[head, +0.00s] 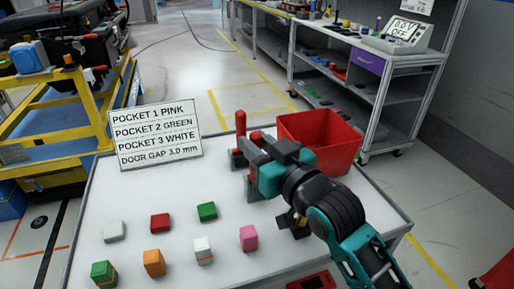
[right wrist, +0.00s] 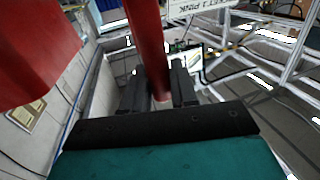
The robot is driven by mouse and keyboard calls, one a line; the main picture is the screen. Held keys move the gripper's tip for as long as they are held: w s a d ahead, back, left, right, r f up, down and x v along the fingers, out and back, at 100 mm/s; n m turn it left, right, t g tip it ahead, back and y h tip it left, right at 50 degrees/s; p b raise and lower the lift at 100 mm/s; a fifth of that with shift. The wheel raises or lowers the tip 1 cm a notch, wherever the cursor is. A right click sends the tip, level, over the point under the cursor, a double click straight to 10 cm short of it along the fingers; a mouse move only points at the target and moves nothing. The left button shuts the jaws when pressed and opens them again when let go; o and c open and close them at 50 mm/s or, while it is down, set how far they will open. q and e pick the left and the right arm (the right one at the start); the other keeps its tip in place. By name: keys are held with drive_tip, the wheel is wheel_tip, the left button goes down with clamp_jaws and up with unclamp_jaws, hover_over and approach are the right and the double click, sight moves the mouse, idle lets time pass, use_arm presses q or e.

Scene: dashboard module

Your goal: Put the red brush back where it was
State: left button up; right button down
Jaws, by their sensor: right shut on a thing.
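My right gripper (head: 241,160) is over the far part of the white table, just left of the red bin (head: 318,140). It is shut on an upright red rod, which I take to be the red brush (head: 240,122); its top shows above the fingers. In the right wrist view the red brush (right wrist: 149,45) stands between the two dark fingers (right wrist: 158,92). I cannot see its bristles. The red bin also shows close by at the left of that view (right wrist: 35,50). My left gripper is not in view.
A white sign (head: 155,134) stands at the table's far left. Several coloured blocks, such as a pink one (head: 249,238) and an orange one (head: 153,262), sit on the white table (head: 130,195) in front. A grey shelf bench (head: 385,85) stands behind.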

drive_tip(key=shift+f, duration=0.1)
drive_tip(key=shift+f, duration=0.2)
drive_tip(key=c, duration=0.9)
unclamp_jaws()
drive_tip(key=shift+s+d+r, duration=0.1)
drive_tip(key=shift+r, duration=0.15)
drive_tip(key=v, duration=1.1)
drive_tip(key=shift+s+d, duration=0.2)
drive_tip(key=shift+s, duration=0.1)
